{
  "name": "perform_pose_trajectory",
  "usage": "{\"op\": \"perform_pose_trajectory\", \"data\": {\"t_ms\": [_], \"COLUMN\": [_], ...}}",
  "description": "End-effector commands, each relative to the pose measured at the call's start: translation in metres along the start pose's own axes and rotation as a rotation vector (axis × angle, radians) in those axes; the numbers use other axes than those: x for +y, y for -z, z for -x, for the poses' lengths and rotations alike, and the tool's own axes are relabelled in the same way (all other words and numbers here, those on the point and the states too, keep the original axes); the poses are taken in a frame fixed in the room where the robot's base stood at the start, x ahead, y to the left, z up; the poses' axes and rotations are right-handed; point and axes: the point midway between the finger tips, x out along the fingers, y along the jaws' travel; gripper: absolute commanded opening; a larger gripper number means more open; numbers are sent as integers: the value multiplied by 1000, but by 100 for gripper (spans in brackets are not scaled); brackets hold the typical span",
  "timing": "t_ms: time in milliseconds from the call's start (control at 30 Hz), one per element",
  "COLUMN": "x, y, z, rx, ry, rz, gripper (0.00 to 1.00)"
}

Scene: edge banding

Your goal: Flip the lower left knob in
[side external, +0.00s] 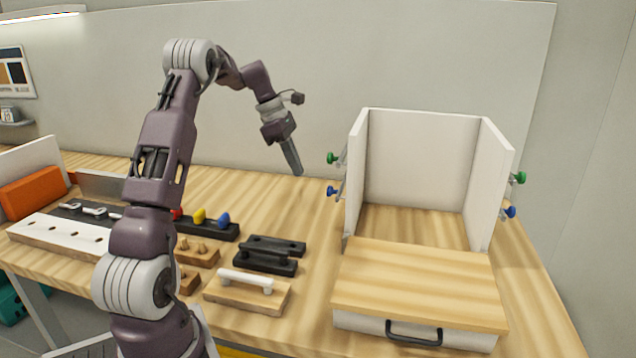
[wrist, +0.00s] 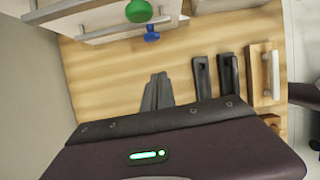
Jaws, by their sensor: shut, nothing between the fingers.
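A white open-fronted cabinet frame (side external: 417,158) stands on the wooden bench with clamp knobs on both outer sides. On its left side a blue knob (side external: 333,191) sits below a green knob (side external: 332,158). The wrist view also shows the blue knob (wrist: 152,34) and the green knob (wrist: 138,11) near its top edge. My gripper (side external: 296,170) is shut and empty, pointing down in the air to the left of these knobs and apart from them. Its dark fingertips (wrist: 158,78) lie together in the wrist view.
The cabinet's right side carries another green knob (side external: 520,178) and blue knob (side external: 509,212). A wood-topped drawer (side external: 418,286) with a black handle is in front. Handle blocks (side external: 250,290) and a dark rack with coloured knobs (side external: 210,229) lie left. Bench space under my gripper is clear.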

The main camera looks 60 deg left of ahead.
Motion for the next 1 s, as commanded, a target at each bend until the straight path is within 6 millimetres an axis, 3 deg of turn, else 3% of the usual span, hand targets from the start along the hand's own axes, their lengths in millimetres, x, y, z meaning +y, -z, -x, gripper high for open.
{"op": "perform_pose_trajectory", "data": {"t_ms": [233,433,867,1000], "x": [0,0,0,-1], "y": [-6,-32,-38,-49], "z": [-50,-59,-61,-65], "rx": [-1,-1,0,0], "ry": [2,-1,-1,0], "rz": [-3,-3,-1,-4], "gripper": [0,0,0,0]}}
